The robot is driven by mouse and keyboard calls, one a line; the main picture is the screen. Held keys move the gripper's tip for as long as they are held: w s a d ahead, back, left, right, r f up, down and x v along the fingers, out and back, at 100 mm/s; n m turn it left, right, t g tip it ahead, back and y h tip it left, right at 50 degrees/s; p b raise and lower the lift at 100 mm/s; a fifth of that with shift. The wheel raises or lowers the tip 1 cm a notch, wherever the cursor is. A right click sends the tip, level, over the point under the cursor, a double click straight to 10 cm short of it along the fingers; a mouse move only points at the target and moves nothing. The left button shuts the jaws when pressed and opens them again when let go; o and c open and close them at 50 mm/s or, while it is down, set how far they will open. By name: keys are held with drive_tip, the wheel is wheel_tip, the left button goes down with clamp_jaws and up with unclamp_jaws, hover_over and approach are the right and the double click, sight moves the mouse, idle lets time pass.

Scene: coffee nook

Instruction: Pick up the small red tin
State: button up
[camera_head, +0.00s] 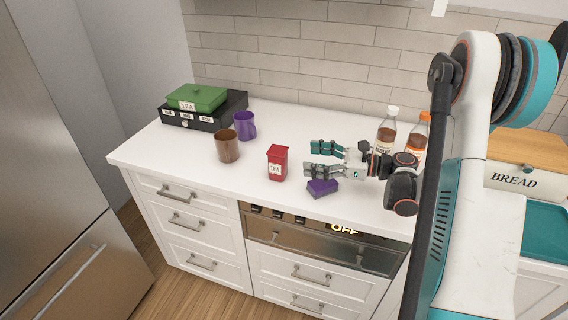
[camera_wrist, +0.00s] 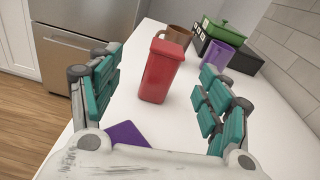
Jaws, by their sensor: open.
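The small red tin (camera_head: 277,163) stands upright on the white counter, near its front edge, with a white label reading TEA. In the wrist view the red tin (camera_wrist: 160,71) stands ahead of my gripper, between the lines of its two fingers. My gripper (camera_head: 314,159) is open and empty, to the right of the tin and pointing left towards it. In the wrist view its teal-padded fingers (camera_wrist: 157,92) are spread wide to either side, with the tin apart from both.
A purple sponge-like block (camera_head: 322,187) lies near my gripper. A brown mug (camera_head: 227,146) and purple mug (camera_head: 245,126) stand left of the tin. A green tin (camera_head: 197,98) sits on a black box (camera_head: 233,105) behind. Bottles (camera_head: 387,130) stand behind my arm.

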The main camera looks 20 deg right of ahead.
sight(286, 154)
drive_tip(key=shift+d+f+m+t, duration=0.15)
drive_tip(key=shift+d+m+t, duration=0.15)
drive_tip(key=shift+d, duration=0.3)
drive_tip(key=shift+d+f+m+t, duration=0.2)
drive_tip(key=shift+d+m, duration=0.1)
drive_tip(key=shift+d, duration=0.25)
drive_tip(key=b+x, duration=0.1)
drive_tip(key=x, duration=0.7)
drive_tip(key=shift+w+a+r+b, duration=0.1)
drive_tip(key=shift+a+r+b, duration=0.1)
drive_tip(key=shift+b, duration=0.15)
drive_tip(key=x, duration=0.1)
drive_tip(key=b+x, duration=0.1)
drive_tip(key=x, duration=0.1)
drive_tip(key=b+x, duration=0.1)
drive_tip(key=shift+a+f, duration=0.3)
drive_tip(key=shift+a, duration=0.1)
drive_tip(key=shift+w+a+r, duration=0.1)
drive_tip(key=shift+w+a, duration=0.05)
drive_tip(key=shift+a, duration=0.1)
drive_tip(key=c, duration=1.3)
